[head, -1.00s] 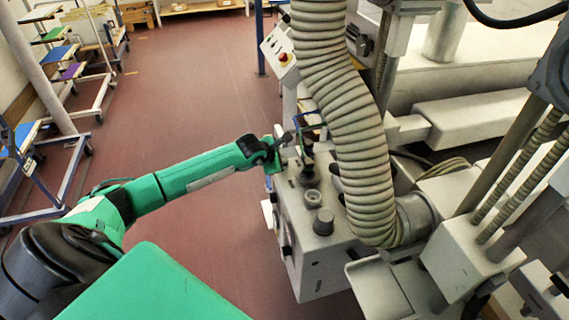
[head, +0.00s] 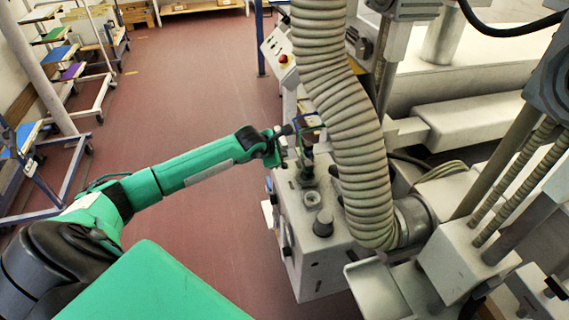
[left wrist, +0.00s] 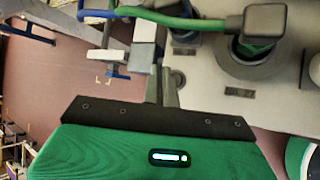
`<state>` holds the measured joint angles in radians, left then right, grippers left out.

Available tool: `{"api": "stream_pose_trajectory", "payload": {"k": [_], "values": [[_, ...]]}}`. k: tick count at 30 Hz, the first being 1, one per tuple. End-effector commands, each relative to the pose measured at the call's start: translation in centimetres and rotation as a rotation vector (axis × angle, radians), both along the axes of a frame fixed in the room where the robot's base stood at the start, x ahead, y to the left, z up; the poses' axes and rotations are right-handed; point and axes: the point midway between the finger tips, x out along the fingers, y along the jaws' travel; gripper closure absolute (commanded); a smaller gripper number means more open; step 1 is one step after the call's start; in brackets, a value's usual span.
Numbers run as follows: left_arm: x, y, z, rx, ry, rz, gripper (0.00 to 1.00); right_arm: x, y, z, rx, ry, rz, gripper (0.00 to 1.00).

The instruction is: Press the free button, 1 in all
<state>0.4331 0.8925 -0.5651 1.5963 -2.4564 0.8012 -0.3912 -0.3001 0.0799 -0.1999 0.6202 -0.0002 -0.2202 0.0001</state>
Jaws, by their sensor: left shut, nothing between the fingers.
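My left gripper (head: 287,130) is at the end of the green arm, by the far left edge of a grey machine box. Its fingers are shut and empty; they also show in the left wrist view (left wrist: 163,82). The box top (head: 290,198) carries a round grey fitting (head: 312,197), a dark knob (head: 323,222) and an upright dark fitting (head: 307,170) nearer the gripper. I cannot tell which part is the free button. In the left wrist view a round black fitting with a green middle (left wrist: 250,55) stands right of the fingers, apart from them. My right gripper is out of view.
A thick ribbed hose (head: 345,120) hangs just right of the box fittings. A control panel with a red button (head: 283,58) stands behind. Blue and green tubes (left wrist: 165,14) cross the top of the left wrist view. The red floor (head: 190,100) left is clear.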

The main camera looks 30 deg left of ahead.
Motion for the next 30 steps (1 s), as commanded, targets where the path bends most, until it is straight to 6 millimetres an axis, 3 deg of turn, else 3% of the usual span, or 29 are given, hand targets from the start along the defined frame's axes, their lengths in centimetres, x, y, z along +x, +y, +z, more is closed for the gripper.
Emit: {"api": "stream_pose_trajectory", "payload": {"k": [9,30], "values": [[0.0,0.0,3.0,0.001,-0.001,0.0,1.0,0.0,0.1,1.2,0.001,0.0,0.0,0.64],[0.0,0.0,2.9,0.0,0.0,0.0,1.0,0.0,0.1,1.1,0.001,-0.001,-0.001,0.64]]}}
